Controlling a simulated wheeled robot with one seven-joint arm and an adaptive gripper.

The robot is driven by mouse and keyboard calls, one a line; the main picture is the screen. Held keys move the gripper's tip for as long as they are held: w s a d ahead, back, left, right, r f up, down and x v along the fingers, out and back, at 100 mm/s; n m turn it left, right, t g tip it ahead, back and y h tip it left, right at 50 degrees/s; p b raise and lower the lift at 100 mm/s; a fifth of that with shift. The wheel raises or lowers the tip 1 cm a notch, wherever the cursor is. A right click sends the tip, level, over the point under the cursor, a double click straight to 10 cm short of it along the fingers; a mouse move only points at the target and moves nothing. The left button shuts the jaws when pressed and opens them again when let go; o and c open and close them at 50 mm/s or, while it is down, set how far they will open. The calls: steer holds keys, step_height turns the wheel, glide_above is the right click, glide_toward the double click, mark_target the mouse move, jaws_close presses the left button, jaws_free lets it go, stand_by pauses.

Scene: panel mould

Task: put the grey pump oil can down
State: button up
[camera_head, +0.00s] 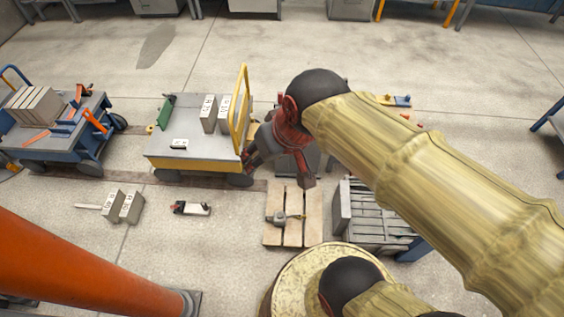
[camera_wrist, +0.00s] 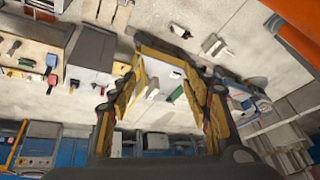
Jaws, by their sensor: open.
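The grey pump oil can (camera_head: 280,218) stands on the slatted wooden pallet (camera_head: 272,238), its spout pointing right in the head view. My gripper (camera_head: 281,168) is beyond the pallet, apart from the can, over the area between the yellow cart and a grey box. Its fingers are spread with nothing held between them. In the wrist view, the open gripper (camera_wrist: 160,88) frames the cart behind it. The pallet shows at the top of that view (camera_wrist: 104,12), and I cannot clearly make out the can there.
A yellow-edged cart (camera_head: 195,163) carries grey blocks and a yellow handle. A blue cart (camera_head: 60,143) is at far left. Grey blocks (camera_head: 122,206) and a black-and-white item (camera_head: 191,208) lie on the floor. A slatted grey stack (camera_head: 375,220) is right of the pallet.

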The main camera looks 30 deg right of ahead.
steer(key=shift+n+h, duration=0.3)
steer(key=shift+h, duration=0.2)
steer(key=s, duration=0.1)
steer(key=s+d, duration=0.1)
steer(key=s, duration=0.1)
steer(key=shift+s+d+r, duration=0.25)
steer(key=shift+s+d, duration=0.1)
steer(key=shift+d, duration=0.05)
